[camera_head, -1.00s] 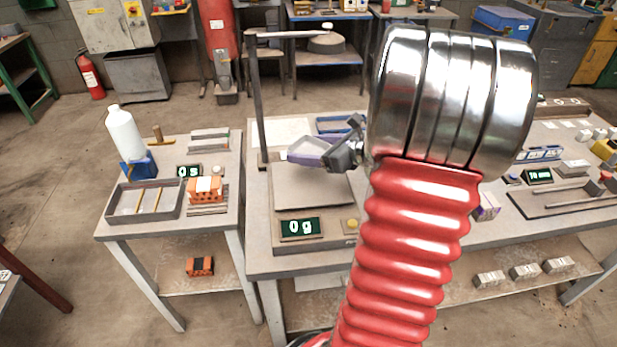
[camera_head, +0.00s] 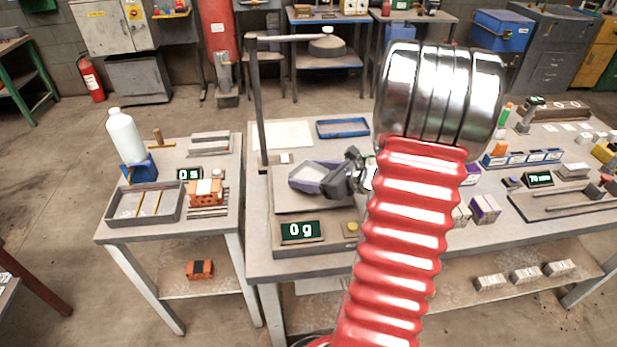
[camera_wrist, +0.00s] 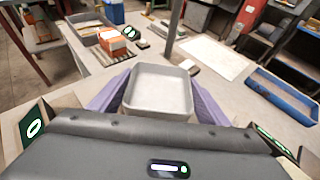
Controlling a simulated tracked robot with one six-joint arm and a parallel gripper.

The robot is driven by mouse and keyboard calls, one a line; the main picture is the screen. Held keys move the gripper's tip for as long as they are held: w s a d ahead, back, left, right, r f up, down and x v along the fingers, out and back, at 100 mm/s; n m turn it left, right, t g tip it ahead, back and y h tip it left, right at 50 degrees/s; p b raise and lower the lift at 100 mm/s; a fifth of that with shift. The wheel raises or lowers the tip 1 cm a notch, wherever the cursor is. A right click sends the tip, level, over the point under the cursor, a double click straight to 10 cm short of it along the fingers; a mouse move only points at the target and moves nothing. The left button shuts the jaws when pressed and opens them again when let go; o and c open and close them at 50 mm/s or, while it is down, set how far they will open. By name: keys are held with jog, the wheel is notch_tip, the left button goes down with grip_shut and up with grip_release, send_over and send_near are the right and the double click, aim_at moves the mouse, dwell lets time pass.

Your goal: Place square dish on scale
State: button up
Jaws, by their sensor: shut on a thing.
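The square dish (camera_wrist: 160,90) is a light grey, open, empty dish with rounded corners, seen from above in the wrist view. My gripper (camera_head: 318,178) is shut on it, with purple fingers along its two sides. The scale (camera_head: 285,203) is a grey plate on a base at the left end of the long table, and its display (camera_head: 301,230) reads 0 g. The dish (camera_head: 306,172) is over the scale's plate in the head view. A gap below it is hard to judge, but the reading stays at zero.
A dark post (camera_head: 258,100) with a top arm stands behind the scale. A blue tray (camera_head: 343,127) and a pale sheet (camera_head: 282,135) lie farther back. The left table holds a white bottle (camera_head: 122,132), an orange brick (camera_head: 205,192) and a grey tray (camera_head: 145,204).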

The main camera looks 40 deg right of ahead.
jog(key=shift+f, duration=0.45)
jog(key=shift+f, duration=0.15)
jog(key=o, duration=1.1)
jog(key=shift+c, duration=0.2)
jog(key=shift+s+d+r, duration=0.1)
jog(key=shift+s+r, duration=0.3)
jog(key=shift+s, duration=0.05)
jog(key=v, duration=1.1)
jog(key=shift+f, duration=0.1)
